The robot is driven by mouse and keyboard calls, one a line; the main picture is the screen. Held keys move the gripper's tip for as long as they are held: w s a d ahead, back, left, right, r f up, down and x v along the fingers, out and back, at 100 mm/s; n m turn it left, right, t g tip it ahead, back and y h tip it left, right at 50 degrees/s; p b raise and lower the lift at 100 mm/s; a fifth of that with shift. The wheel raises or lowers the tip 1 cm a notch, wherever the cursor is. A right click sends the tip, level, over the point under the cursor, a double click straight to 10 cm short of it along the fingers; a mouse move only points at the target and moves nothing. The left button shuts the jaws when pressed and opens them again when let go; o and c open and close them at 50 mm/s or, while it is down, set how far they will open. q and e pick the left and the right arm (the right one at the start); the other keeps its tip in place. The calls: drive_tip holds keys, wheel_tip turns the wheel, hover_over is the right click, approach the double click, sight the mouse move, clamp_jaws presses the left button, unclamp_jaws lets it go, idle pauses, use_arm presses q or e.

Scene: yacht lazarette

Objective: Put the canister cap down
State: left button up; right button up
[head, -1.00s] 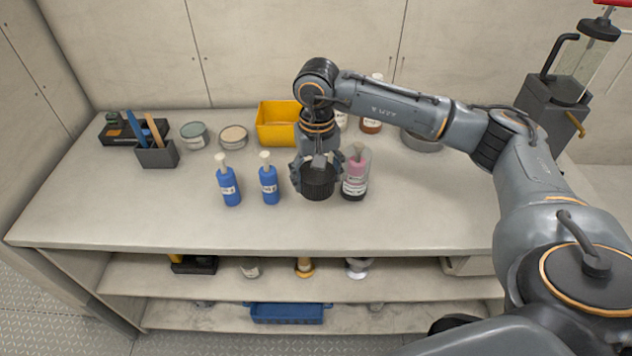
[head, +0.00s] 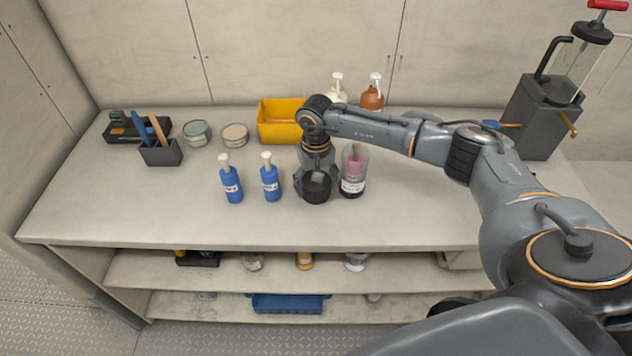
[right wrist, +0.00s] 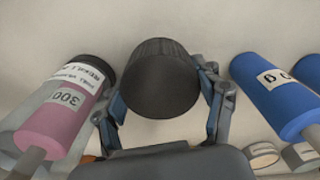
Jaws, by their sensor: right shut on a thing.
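The black canister cap (head: 317,188) is a ribbed round cap at the middle of the worktop. My right gripper (head: 315,178) is shut on it from above, with the cap at or just above the worktop; I cannot tell if it touches. In the right wrist view the cap (right wrist: 160,78) sits between the two fingers of my right gripper (right wrist: 165,100). A canister with a pink content and a dark base (head: 354,172) stands close to its right; it also shows in the right wrist view (right wrist: 62,110). My left gripper is not in view.
Two blue bottles (head: 231,185) (head: 270,182) stand left of the cap. A yellow bin (head: 280,121) and pump bottles (head: 371,98) stand behind. Two tins (head: 197,133) (head: 235,135) and a dark tool holder (head: 161,153) are at the left.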

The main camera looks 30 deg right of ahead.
drive_tip(key=shift+f+b, duration=0.45)
drive_tip(key=shift+b, duration=0.1)
drive_tip(key=o, duration=1.1)
drive_tip(key=shift+r, duration=0.1)
drive_tip(key=shift+r+p, duration=0.2)
drive_tip(key=shift+p, duration=0.1)
wheel_tip(320, 180, up, 11)
drive_tip(key=b, duration=0.3)
drive_tip(key=shift+r, duration=0.7)
